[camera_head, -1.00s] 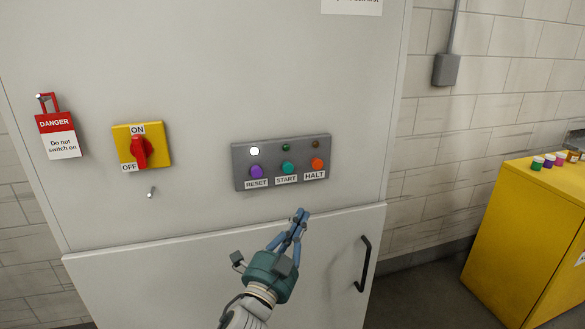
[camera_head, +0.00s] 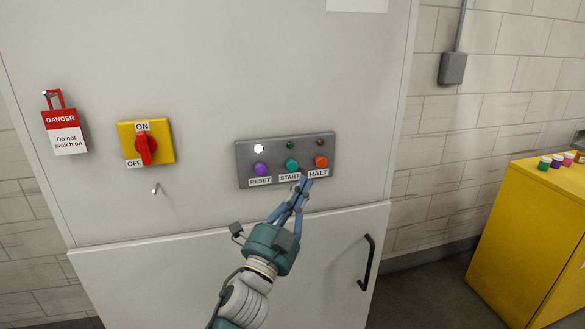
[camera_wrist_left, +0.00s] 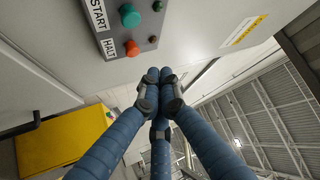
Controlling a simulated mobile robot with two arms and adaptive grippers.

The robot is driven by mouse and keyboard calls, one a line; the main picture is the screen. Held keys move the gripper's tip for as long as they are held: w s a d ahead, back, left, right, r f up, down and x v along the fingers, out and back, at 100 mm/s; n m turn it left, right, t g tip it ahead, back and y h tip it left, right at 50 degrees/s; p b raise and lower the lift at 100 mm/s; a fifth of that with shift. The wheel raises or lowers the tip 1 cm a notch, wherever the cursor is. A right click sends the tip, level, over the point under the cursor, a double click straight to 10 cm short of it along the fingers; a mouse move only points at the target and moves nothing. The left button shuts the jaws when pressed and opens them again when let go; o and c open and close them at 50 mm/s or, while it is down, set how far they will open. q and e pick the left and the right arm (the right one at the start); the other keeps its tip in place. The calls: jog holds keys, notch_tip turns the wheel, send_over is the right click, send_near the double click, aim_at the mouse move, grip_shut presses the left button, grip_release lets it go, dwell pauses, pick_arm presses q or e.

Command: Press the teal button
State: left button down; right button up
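The teal button (camera_head: 292,165) is the middle one on a grey control panel (camera_head: 244,158), above the label START. It also shows in the left wrist view (camera_wrist_left: 130,15), at the top. My left gripper (camera_head: 304,183) is just below and slightly right of the teal button in the head view, its fingertips overlapping the panel's lower edge near the START and HALT labels. Its blue fingers are closed together with nothing between them, as the left wrist view (camera_wrist_left: 160,88) also shows. The fingertips look apart from the button. My right gripper is not in view.
A purple RESET button (camera_head: 261,169) and an orange HALT button (camera_head: 321,161) flank the teal one. A white lamp (camera_head: 258,149) glows above RESET. A red rotary switch (camera_head: 146,149) and danger tag (camera_head: 64,132) are left. A door handle (camera_head: 367,262) is below right.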

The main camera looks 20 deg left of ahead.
aim_at(291, 171)
pick_arm(q)
jog(key=shift+w+a+b, duration=0.15)
jog(key=shift+w+a, duration=0.5)
jog(key=shift+w, duration=0.25)
jog(key=shift+w+a+b, duration=0.1)
jog(key=shift+w+a, duration=0.5)
jog(key=shift+w, duration=0.35)
jog(key=shift+w+a+b, duration=0.15)
jog(key=shift+w+a, duration=0.5)
jog(key=shift+w, duration=0.25)
jog(key=shift+w+a, duration=0.25)
jog(key=shift+w, duration=0.1)
jog(key=shift+w+a, duration=0.45)
jog(key=shift+w, duration=0.2)
dwell(0.5)
jog(key=shift+s+d, duration=0.7)
jog(key=shift+s, duration=0.3)
jog(key=s+d, duration=0.2)
jog(key=s, duration=0.2)
jog(key=shift+s+d+p, duration=0.1)
jog(key=shift+d+p, duration=0.3)
